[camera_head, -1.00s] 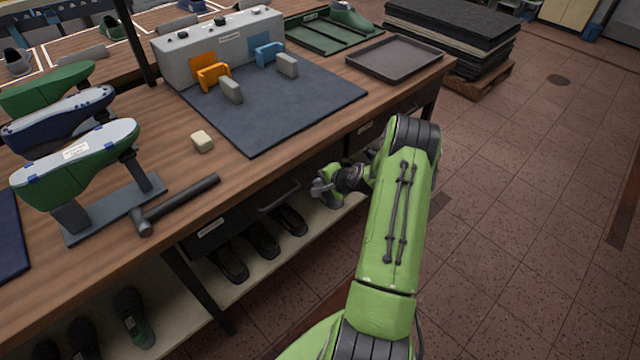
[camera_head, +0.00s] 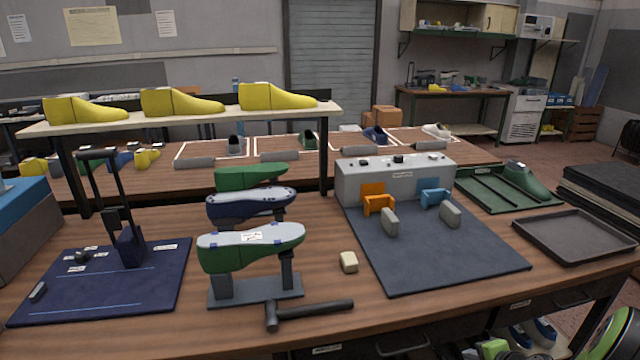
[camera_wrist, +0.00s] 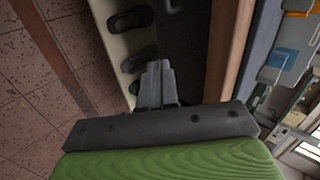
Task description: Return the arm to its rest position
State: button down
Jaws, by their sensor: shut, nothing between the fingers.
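My gripper (camera_wrist: 156,85) shows in the wrist view, its two grey fingers together with nothing held between them. It hangs beside the workbench, with the lower shelf (camera_wrist: 108,45) and dark shoes on it beyond the fingers. In the head view only a green and black part of my arm shows, at the lower right corner. The rest of the arm is out of that view.
The wooden workbench (camera_head: 420,313) holds a dark mat (camera_head: 440,255) with a grey fixture, a grey tray (camera_head: 575,238), a last stand (camera_head: 255,290), a hammer (camera_head: 310,308) and a beige block (camera_head: 349,262). Tiled floor (camera_wrist: 40,100) lies left in the wrist view.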

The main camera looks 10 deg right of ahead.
jog(key=a+r+n+g+p, duration=0.3)
jog(key=a+r+n, duration=0.7)
jog(key=a+r, duration=0.85)
jog(key=s+a+r+n+p, duration=0.1)
jog(key=s+a+r+n, duration=0.2)
jog(key=s, duration=0.7)
jog(key=s+a+r+n+p, duration=0.1)
jog(key=s+a+r+n, duration=0.2)
jog(key=s+a+r, duration=0.4)
jog(key=s+r, duration=0.1)
jog(key=s, duration=0.2)
jog(key=shift+a+n+h, duration=0.15)
jog(key=shift+n+h, duration=0.15)
jog(key=shift+n, duration=0.1)
jog(key=shift+r, duration=0.1)
